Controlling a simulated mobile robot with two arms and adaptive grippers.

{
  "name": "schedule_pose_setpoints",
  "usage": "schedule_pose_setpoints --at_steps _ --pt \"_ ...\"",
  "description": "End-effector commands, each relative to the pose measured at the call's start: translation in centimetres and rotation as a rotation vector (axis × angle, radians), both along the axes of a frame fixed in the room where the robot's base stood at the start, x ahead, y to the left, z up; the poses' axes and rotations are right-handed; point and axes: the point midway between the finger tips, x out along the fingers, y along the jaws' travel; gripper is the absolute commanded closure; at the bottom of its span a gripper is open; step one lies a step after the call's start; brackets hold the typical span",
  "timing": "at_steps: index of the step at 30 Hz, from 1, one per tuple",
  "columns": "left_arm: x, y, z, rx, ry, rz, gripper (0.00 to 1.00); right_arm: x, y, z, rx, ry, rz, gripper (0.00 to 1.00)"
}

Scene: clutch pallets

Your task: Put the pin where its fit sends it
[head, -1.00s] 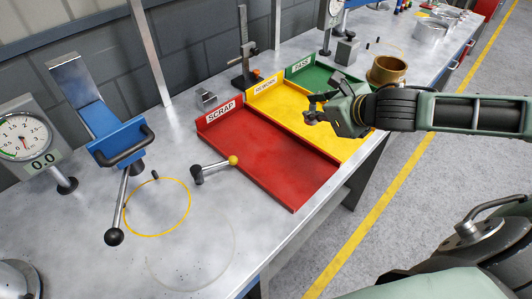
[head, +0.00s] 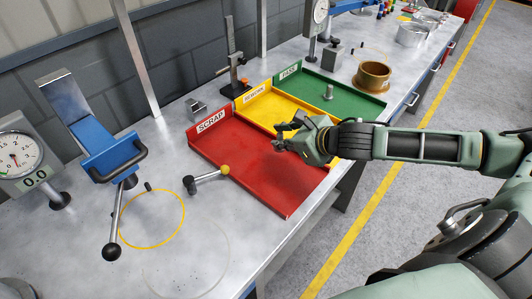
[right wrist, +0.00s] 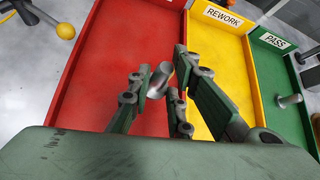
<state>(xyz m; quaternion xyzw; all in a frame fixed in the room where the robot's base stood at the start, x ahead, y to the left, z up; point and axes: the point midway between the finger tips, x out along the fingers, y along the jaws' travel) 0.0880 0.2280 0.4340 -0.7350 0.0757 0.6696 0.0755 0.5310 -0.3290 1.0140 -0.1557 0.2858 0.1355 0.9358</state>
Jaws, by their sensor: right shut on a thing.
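My right gripper (head: 280,138) is shut on a short grey metal pin (right wrist: 161,78), which tilts between the fingers in the right wrist view. In the head view this gripper is over the red SCRAP tray (head: 246,177), near its border with the yellow REWORK tray (head: 262,114). The fingers mostly hide the held pin in the head view. The green PASS tray (head: 358,104) lies beyond the yellow one. Another grey pin (head: 328,92) stands upright in it, and it also shows in the right wrist view (right wrist: 290,100). My left gripper is not in view.
A lever with a yellow knob (head: 207,178) lies at the red tray's left edge. A brass cup (head: 373,76) stands beside the green tray. A dial gauge (head: 20,160) and a blue press (head: 108,152) stand at the left.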

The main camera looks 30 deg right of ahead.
Motion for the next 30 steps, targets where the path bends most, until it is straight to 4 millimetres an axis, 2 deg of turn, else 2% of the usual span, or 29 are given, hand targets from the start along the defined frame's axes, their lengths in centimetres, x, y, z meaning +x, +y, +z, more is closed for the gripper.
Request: schedule_pose_setpoints --at_steps 4,9,14,21,30 --pt "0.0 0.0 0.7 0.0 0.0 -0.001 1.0 1.3 2.1 -1.1 0.009 -0.003 0.001 1.0" --pt "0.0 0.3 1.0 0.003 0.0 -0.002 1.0 2.2 3.6 -2.3 0.003 -0.003 0.0 1.0" --pt "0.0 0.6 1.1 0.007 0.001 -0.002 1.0 2.5 4.0 -3.0 0.001 -0.001 0.0 1.0" --pt "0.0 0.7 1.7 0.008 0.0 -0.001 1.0 2.5 4.0 -6.3 0.002 0.001 0.0 1.0" --pt "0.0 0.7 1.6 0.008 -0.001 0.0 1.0 2.5 3.9 -6.7 -0.001 -0.002 0.0 1.0"
